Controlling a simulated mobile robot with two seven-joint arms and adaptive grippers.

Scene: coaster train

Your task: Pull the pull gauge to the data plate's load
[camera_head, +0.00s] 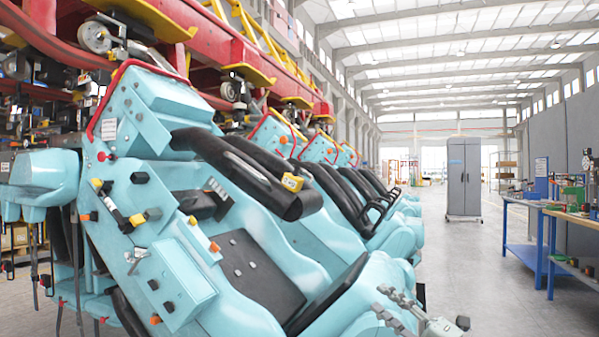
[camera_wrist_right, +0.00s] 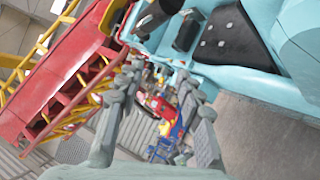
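A small yellow block (camera_head: 292,182) sits on the black restraint of the nearest turquoise coaster car (camera_head: 265,235); I cannot tell whether it is the pull gauge. A yellow and black fitting (camera_head: 128,205) is on the car's left side panel. A small white plate (camera_head: 108,128) with unreadable marks is at the upper left of this car; it may be the data plate. My right gripper (camera_head: 393,309) is low in the head view, right of the car's seat, open and apart from the yellow block. In the right wrist view its fingers (camera_wrist_right: 160,82) are spread with nothing between them. My left gripper is not in view.
More turquoise cars stand in a row behind, under a red track (camera_head: 225,45) with yellow parts. A grey cabinet (camera_head: 463,178) stands farther back. Blue workbenches (camera_head: 530,206) with tools line the right side. The grey floor between the cars and benches is clear.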

